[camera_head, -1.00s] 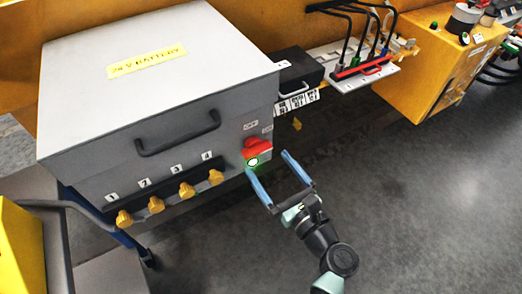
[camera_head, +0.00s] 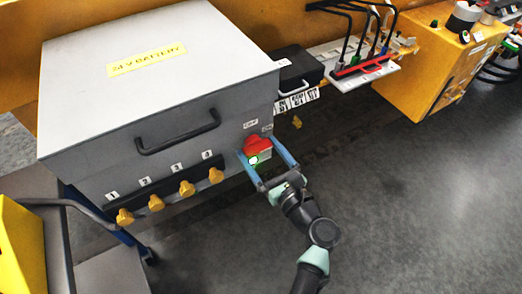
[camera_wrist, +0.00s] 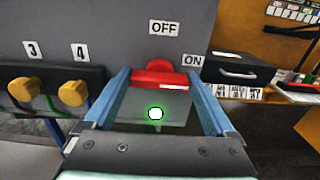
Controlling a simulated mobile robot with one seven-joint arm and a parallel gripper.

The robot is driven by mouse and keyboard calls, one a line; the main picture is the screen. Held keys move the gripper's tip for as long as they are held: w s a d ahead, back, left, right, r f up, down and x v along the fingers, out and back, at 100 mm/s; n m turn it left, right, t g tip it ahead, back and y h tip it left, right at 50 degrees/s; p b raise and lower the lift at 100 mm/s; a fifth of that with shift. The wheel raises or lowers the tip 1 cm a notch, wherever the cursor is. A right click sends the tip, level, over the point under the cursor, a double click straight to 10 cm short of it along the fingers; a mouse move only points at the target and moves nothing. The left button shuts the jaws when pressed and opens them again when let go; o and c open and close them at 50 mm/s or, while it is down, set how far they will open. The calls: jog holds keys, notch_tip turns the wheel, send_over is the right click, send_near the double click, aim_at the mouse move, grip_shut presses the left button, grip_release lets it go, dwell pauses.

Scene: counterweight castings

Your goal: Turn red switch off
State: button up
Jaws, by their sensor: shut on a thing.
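The red switch (camera_head: 257,143) is on the right part of the grey box's front, and it also shows in the wrist view (camera_wrist: 160,74). Its bar lies roughly level, with a rounded hub at the top. The OFF label (camera_wrist: 164,28) is above it and the ON label (camera_wrist: 193,61) is to its upper right. My gripper (camera_head: 258,147) has one blue finger at each side of the switch and is shut on it. The fingertips cover the ends of the red bar in the wrist view.
A white, green-ringed button (camera_wrist: 155,113) sits just below the switch, between the fingers. Several yellow knobs (camera_head: 187,188) line the box front to the left. A black case (camera_head: 300,70) stands to the right. The floor in front is clear.

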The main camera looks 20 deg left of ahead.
jog(key=shift+c, duration=0.6)
jog(key=shift+n+b, duration=0.3)
jog(key=shift+n, duration=0.1)
jog(key=n+b, duration=0.2)
jog(key=n, duration=0.1)
jog(key=shift+f, duration=0.2)
jog(key=n+b, duration=0.4)
jog(key=n, duration=0.1)
jog(key=shift+s, duration=0.1)
jog(key=shift+a+f+n+b, duration=0.1)
jog(key=shift+n+b, duration=3.4)
jog(key=shift+n, duration=1)
